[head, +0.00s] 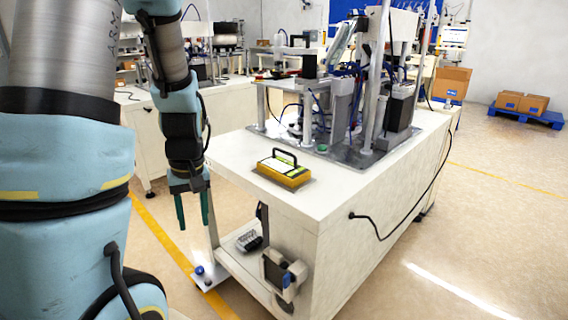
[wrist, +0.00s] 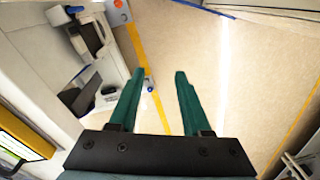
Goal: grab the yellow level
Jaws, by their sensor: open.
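The yellow level (head: 284,171) lies on the white bench top near its front left corner, with a black handle standing up from it. In the wrist view a yellow and black piece of the level (wrist: 20,135) shows at the left edge, partly cut off. My gripper (head: 193,212) hangs to the left of the bench, off its edge, with green fingers pointing down. In the wrist view my gripper (wrist: 155,90) has its two fingers apart with nothing between them, over the floor.
The white bench (head: 340,190) carries a metal plate with feeder machinery (head: 340,100) behind the level. A lower shelf (head: 240,270) holds a grey device (head: 249,240). A black cable (head: 400,235) hangs down the right side. Cardboard boxes (head: 522,103) sit on a blue pallet at far right.

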